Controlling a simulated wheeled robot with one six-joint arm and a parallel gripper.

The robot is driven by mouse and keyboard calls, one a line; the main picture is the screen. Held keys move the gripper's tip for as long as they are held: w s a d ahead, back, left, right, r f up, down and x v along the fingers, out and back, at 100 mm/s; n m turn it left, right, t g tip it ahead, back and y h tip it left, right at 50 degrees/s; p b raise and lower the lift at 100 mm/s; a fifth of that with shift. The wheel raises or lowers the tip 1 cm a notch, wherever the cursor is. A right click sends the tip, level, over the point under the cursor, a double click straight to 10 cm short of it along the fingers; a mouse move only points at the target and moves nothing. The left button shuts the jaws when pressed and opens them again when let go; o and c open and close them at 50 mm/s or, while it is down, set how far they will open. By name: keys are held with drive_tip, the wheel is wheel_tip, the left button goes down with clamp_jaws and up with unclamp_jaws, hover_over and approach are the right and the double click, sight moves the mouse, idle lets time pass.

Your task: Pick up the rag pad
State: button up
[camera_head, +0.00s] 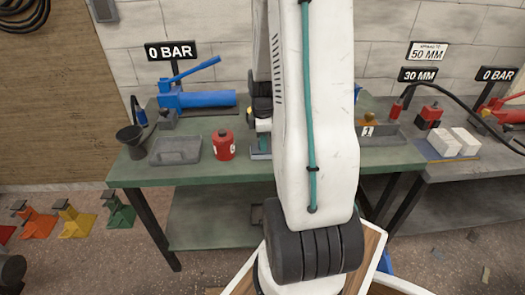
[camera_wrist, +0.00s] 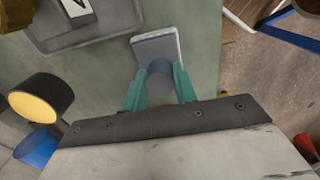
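A flat grey pad with a lighter edge (camera_wrist: 172,42), which looks like the rag pad, lies on the green bench top in the wrist view. A blue-grey round grip (camera_wrist: 160,78) stands at its near side and seems to belong to it. My gripper (camera_wrist: 159,76) has teal fingers on either side of this grip. The fingers look apart, with a small gap beside the grip at the left; contact at the right is unclear.
The green bench (camera_head: 235,168) carries a blue pump (camera_head: 205,99), a black funnel (camera_head: 131,141), a grey tray (camera_head: 175,151) and a red can (camera_head: 223,145). A yellow-faced dark cylinder (camera_wrist: 42,98) is close at left.

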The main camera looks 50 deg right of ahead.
drive_tip(key=shift+r, duration=0.15)
drive_tip(key=shift+r, duration=0.25)
drive_tip(key=r, duration=0.3)
drive_tip(key=shift+s+d, duration=0.1)
drive_tip(key=shift+s, duration=0.1)
drive_tip(key=s+d+r, duration=0.1)
drive_tip(key=s+d, duration=0.3)
drive_tip(key=s, duration=1.1)
drive_tip(key=shift+r, duration=0.1)
drive_tip(key=shift+o, duration=0.7)
